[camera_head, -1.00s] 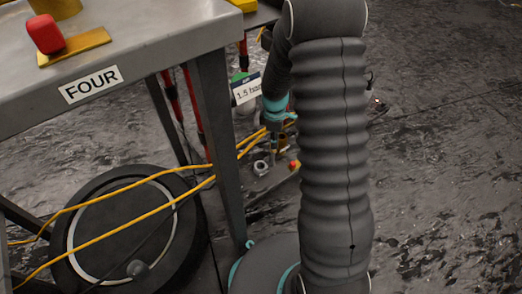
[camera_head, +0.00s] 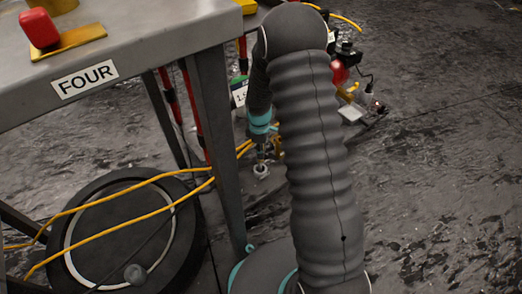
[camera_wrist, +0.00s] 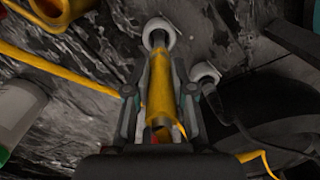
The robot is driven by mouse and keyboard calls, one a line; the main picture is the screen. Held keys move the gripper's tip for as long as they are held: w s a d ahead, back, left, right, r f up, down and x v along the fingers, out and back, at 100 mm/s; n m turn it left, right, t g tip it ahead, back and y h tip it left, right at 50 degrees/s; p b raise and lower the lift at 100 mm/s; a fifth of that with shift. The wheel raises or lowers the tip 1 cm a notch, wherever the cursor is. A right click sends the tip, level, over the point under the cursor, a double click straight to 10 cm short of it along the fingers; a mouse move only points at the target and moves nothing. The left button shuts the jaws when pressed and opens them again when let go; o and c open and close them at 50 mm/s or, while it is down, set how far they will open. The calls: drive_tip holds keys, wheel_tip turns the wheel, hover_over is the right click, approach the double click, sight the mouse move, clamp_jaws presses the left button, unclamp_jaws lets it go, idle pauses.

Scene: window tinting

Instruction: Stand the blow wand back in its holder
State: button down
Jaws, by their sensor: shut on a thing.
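My gripper (camera_wrist: 160,92) is shut on the yellow body of the blow wand (camera_wrist: 159,82) in the wrist view. The wand's dark narrow end points away from me toward a white ring (camera_wrist: 149,27), which looks like the holder. I cannot tell whether the end is inside the ring or only above it. In the head view my gripper (camera_head: 262,150) points down just above a small white ring (camera_head: 261,171) low behind the table leg. The wand is too small there to make out.
A grey table (camera_head: 150,50) marked FOUR stands at the left, its leg (camera_head: 222,150) close beside my gripper. Yellow hoses (camera_head: 120,207) run past a dark round drum (camera_head: 125,235). A second white ring (camera_wrist: 206,73) lies right of the wand. Open floor lies at the right.

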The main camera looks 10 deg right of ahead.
drive_tip(key=c, duration=1.4)
unclamp_jaws()
drive_tip(key=shift+f, duration=0.15)
drive_tip(key=o, duration=0.4)
